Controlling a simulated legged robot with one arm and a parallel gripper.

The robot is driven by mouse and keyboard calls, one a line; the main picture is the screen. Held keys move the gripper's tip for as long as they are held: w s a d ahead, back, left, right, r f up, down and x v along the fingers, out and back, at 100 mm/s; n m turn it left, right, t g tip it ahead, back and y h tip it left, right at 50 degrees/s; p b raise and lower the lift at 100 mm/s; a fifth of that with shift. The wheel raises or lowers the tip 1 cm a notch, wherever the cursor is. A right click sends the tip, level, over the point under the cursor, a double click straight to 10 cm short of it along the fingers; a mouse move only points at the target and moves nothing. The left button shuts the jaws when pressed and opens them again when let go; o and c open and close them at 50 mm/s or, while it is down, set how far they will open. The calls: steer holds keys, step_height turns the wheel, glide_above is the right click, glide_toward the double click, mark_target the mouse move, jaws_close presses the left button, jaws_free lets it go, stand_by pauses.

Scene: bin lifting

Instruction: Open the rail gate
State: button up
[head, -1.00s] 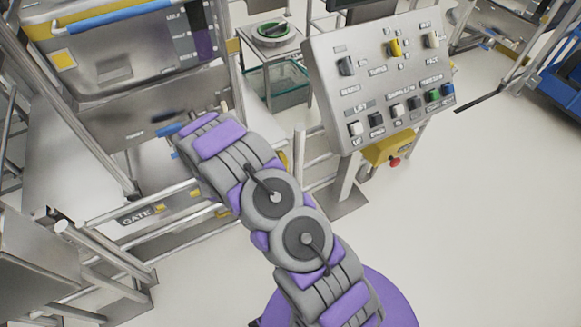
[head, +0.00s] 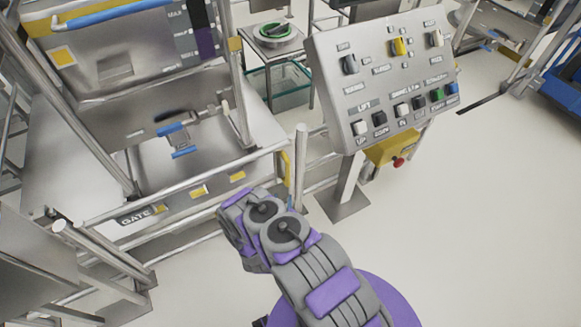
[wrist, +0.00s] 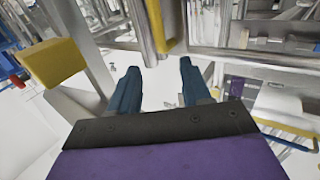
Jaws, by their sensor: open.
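The rail gate (head: 190,190) is a silver tubular frame with a plate reading GATE and several yellow patches. It spans the front of the bin lift, between a left post and a right post (head: 300,165), and looks closed. A yellow strip (head: 286,172) stands upright at its right end; a yellow upright piece also shows in the wrist view (wrist: 157,25).
A control panel (head: 385,75) with knobs and buttons stands right of the gate, with a yellow box and red button (head: 395,150) below it. Behind the gate is a metal bin (head: 120,60) with blue handles.

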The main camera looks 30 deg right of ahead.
mark_target(287, 168)
steer(key=b+x, duration=0.1)
steer(key=x, duration=0.7)
steer(key=b+x, duration=0.2)
steer(key=x, duration=0.7)
steer(key=shift+d+r, duration=0.15)
steer(key=shift+r, duration=0.05)
jaws_close()
